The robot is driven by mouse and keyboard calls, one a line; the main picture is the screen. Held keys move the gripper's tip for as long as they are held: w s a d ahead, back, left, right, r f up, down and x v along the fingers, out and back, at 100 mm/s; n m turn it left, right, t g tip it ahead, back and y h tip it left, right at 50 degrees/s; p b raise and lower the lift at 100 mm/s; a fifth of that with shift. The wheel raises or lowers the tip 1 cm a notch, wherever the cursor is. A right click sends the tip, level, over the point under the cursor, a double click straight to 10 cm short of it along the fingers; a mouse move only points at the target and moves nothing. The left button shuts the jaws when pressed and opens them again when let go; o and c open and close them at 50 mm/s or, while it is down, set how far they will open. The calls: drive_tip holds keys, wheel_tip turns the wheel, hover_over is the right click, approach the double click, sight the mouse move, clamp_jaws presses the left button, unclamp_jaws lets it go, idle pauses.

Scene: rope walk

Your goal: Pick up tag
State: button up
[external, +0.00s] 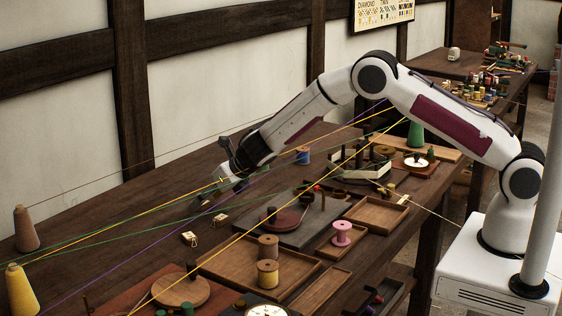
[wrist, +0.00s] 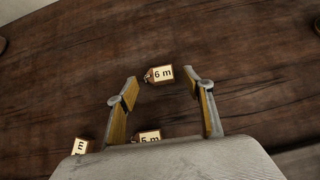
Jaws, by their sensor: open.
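In the wrist view, a small tag marked "6 m" (wrist: 160,74) with a loop at its left end lies on the dark wooden table. My gripper (wrist: 162,80) is open, and this tag shows between its fingertips with a gap on each side. How high the fingertips are above the wood is hard to tell. A "5 m" tag (wrist: 149,136) is partly hidden by my gripper's body, and another tag (wrist: 81,146) is cut off at the lower left. In the external view my gripper (external: 217,192) is low over the table, and two pale tags (external: 190,238) lie in front of it.
Yellow, green and purple cords (external: 110,236) stretch across the table close to my gripper. Wooden trays (external: 377,215), a grey board with a reddish disc (external: 281,220) and spools (external: 342,233) stand to the right. Cones (external: 25,229) stand at the left. Bare wood surrounds the tags.

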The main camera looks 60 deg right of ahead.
drive_tip(key=shift+x, duration=0.8)
drive_tip(key=c, duration=0.8)
